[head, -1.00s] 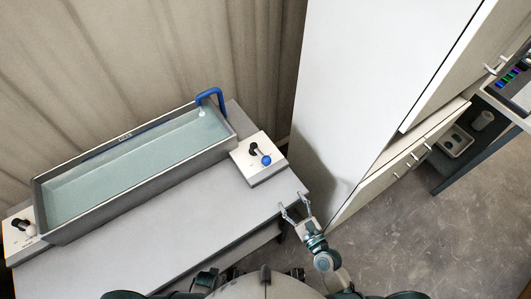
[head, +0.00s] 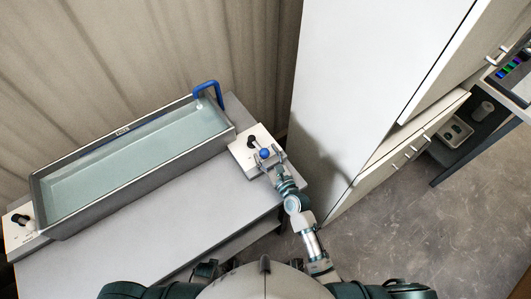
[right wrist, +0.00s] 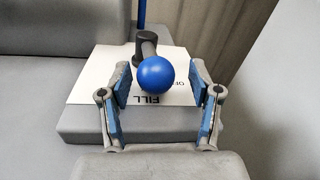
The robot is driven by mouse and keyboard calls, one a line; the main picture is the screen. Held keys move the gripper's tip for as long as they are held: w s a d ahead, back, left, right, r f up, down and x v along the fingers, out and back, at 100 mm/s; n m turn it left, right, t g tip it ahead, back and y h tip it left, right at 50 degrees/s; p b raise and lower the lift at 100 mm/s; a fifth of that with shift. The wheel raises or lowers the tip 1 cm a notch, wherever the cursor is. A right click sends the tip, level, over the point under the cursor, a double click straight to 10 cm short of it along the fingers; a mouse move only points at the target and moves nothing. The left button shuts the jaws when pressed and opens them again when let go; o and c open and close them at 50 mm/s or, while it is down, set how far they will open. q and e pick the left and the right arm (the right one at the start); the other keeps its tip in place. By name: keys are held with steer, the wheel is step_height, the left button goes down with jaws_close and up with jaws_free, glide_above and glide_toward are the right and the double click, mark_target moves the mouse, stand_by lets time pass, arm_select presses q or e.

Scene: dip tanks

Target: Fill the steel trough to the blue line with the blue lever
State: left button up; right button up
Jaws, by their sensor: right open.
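The steel trough (head: 50,217) lies along the bench's back with pale blue-green water (head: 135,155) in it. A thin dark blue line (head: 95,147) runs along its inner back wall, near the water surface; the exact gap is too small to tell. A blue spout (head: 207,87) arches over its right end. The blue lever's ball knob (right wrist: 154,74) sits on a dark arm above a white plate marked FILL; the knob also shows in the head view (head: 264,153). My right gripper (right wrist: 158,97) is open, its fingers on either side of the knob. My left gripper is out of view.
A second lever box (head: 18,220) with a black pivot stands at the trough's left end. The grey bench top (head: 180,205) in front of the trough is clear. A tall white cabinet (head: 360,80) stands close to the right of the lever box (head: 245,165).

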steer(key=shift+w+a, duration=0.15)
steer(key=shift+w, duration=0.1)
steer(key=shift+a, duration=0.1)
steer(key=shift+a, duration=0.1)
steer(key=shift+a, duration=0.1)
steer(key=shift+c, duration=1.4)
jaws_close()
